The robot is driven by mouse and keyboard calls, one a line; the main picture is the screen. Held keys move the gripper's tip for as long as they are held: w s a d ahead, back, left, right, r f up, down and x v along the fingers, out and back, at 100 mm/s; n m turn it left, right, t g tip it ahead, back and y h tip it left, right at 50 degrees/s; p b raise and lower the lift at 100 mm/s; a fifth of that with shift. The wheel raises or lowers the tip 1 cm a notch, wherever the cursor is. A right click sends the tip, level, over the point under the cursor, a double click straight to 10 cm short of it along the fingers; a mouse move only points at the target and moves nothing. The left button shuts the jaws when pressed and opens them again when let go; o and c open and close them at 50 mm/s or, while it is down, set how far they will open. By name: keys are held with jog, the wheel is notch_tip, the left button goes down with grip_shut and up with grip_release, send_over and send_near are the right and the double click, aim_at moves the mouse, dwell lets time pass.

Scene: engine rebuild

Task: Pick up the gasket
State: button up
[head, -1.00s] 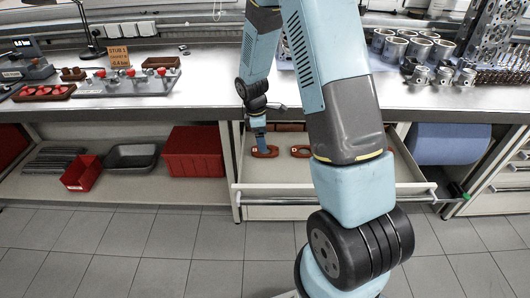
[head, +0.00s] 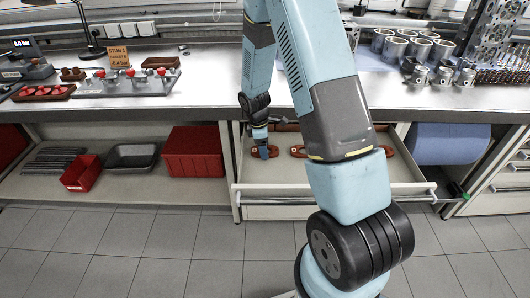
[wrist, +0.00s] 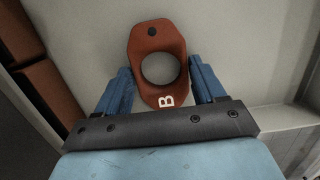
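The gasket is a red-brown oval plate with a large round hole, a small dark hole and a white letter B. In the wrist view the gasket (wrist: 144,42) lies over the pale drawer floor, with its lettered end between my two blue fingers. My gripper (wrist: 161,72) has its fingers spread, one on each side, very close to the gasket's edges. I see no clear grip on it. In the head view my gripper (head: 264,152) is low in the open drawer, over the leftmost gasket (head: 252,151), and hides part of it.
The open drawer (head: 240,190) has a front rail with a handle. Another red-brown gasket (head: 297,151) lies to the right, partly behind my arm. The workbench edge (head: 180,108) overhangs the drawer's back. A red bin (head: 195,150) stands on the shelf to the left.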

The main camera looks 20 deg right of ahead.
jog(key=c, duration=0.6)
jog(key=shift+c, duration=0.2)
jog(key=shift+r, duration=0.15)
